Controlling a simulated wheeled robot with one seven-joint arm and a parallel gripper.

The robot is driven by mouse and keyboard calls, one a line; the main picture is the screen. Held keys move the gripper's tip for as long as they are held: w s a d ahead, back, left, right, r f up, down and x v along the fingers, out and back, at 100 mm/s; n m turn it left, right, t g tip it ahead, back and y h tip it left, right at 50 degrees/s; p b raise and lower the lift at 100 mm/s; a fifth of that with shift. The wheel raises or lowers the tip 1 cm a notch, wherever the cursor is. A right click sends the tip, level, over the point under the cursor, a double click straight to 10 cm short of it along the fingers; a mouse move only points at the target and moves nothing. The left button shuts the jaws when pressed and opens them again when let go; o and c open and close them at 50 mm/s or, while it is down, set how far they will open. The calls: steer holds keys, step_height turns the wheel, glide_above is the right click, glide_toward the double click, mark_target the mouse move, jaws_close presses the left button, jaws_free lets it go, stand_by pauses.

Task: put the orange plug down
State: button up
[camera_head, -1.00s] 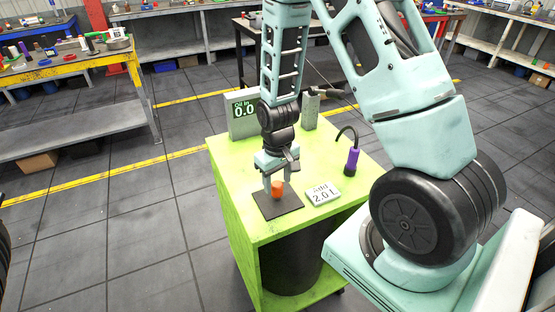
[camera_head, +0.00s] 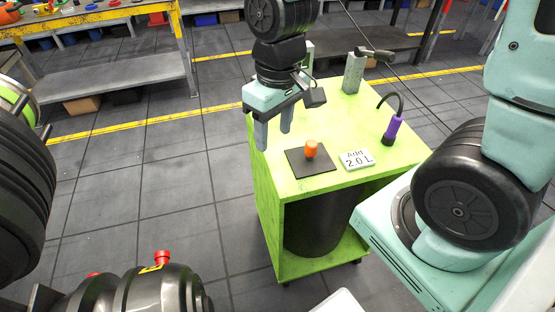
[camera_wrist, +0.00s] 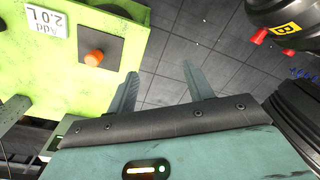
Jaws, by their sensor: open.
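The orange plug (camera_head: 311,149) stands upright on a dark square mat (camera_head: 299,173) on the green cart top (camera_head: 330,118). It also shows in the wrist view (camera_wrist: 94,58), left of my fingers. My gripper (camera_head: 274,140) is open and empty. In the head view it hangs to the left of the plug and above the cart's left edge, apart from the plug. In the wrist view my gripper (camera_wrist: 165,90) has its two fingers spread with only floor between them.
A white "Add 2.0 L" card (camera_head: 356,159) lies right of the mat. A purple-handled tool with a curved black spout (camera_head: 393,130) and a grey block (camera_head: 354,72) stand behind. A dark machine with red caps (camera_head: 160,285) is at the lower left. Floor between is clear.

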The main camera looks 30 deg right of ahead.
steer(key=s+a+r+n, duration=0.3)
steer(key=s+a, duration=0.5)
steer(key=s, duration=0.4)
steer(key=shift+a+r+n, duration=0.15)
steer(key=shift+r+n, duration=0.05)
steer(key=shift+n, duration=0.5)
